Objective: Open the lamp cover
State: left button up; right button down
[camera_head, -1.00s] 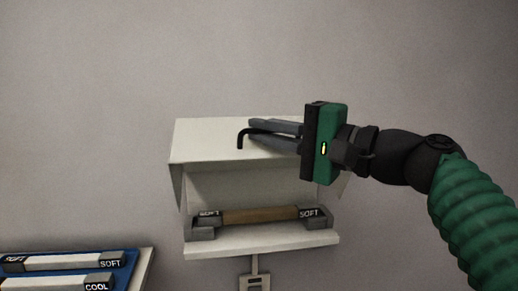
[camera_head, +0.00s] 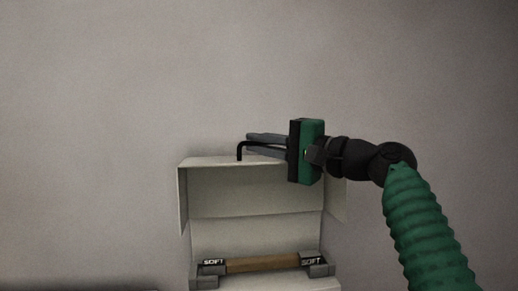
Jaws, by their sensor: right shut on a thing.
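The pale lamp cover (camera_head: 255,190) is swung up, and its inner face is turned toward me. A thin black handle (camera_head: 240,151) stands on its upper edge. My right gripper (camera_head: 249,144) reaches in from the right and is shut on this handle, its grey fingers hiding most of the bar. Below the cover, the open lamp housing (camera_head: 210,240) holds a brownish tube (camera_head: 262,264) with dark end caps marked SOFT, lying level in grey end holders. My left gripper is not in view.
The lamp is fixed to a plain grey wall (camera_head: 90,120). The wall to the left of and above the lamp is clear. My green right arm fills the lower right.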

jog(key=shift+w+f, duration=0.1)
dwell(0.4)
jog(key=c, duration=1.8)
grip_release()
jog(key=shift+d, duration=0.1)
jog(key=shift+w+d, duration=0.15)
jog(key=shift+d, duration=0.1)
jog(key=shift+d+f+b, duration=0.1)
jog(key=shift+d+b, duration=0.25)
jog(key=b+v, duration=0.5)
jog(key=v, duration=1.1)
jog(key=shift+s+b, duration=0.25)
jog(key=shift+b, duration=0.1)
